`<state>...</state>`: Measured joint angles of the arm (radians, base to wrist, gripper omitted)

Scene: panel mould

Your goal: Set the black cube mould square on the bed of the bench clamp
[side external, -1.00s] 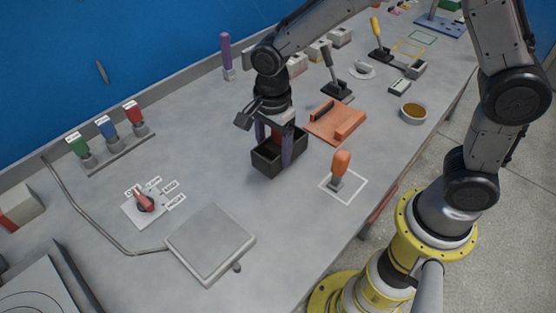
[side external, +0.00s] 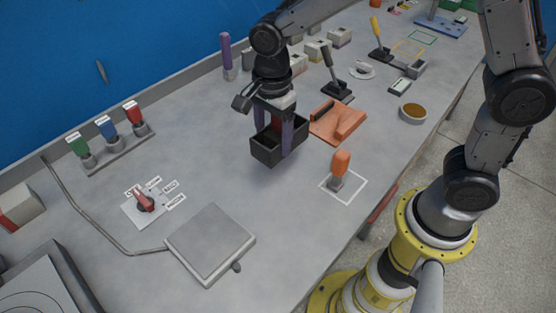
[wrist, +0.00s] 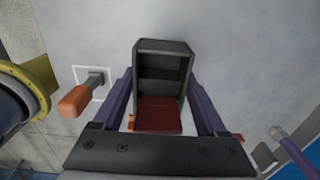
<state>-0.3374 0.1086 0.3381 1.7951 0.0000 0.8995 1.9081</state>
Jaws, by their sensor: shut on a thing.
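The black cube mould (side external: 268,150) is a dark open-topped box below my arm. My gripper (side external: 274,136) is shut on it, with purple fingers at two opposite sides, and holds it just above the bench. In the wrist view the mould (wrist: 163,48) lies between the fingers, its hollow inside partly visible. A dark red piece (wrist: 158,115) shows between the fingers; I cannot tell what it belongs to. An orange block with a raised edge and a black bar (side external: 340,124), possibly the bench clamp, lies right of the mould, apart from it.
An orange-handled tool (side external: 341,164) stands in a white outlined square in front. A black-handled lever (side external: 335,88) stands behind the orange block, and a bowl (side external: 412,112) at right. A flat grey plate (side external: 210,243) lies front left. Bench between is clear.

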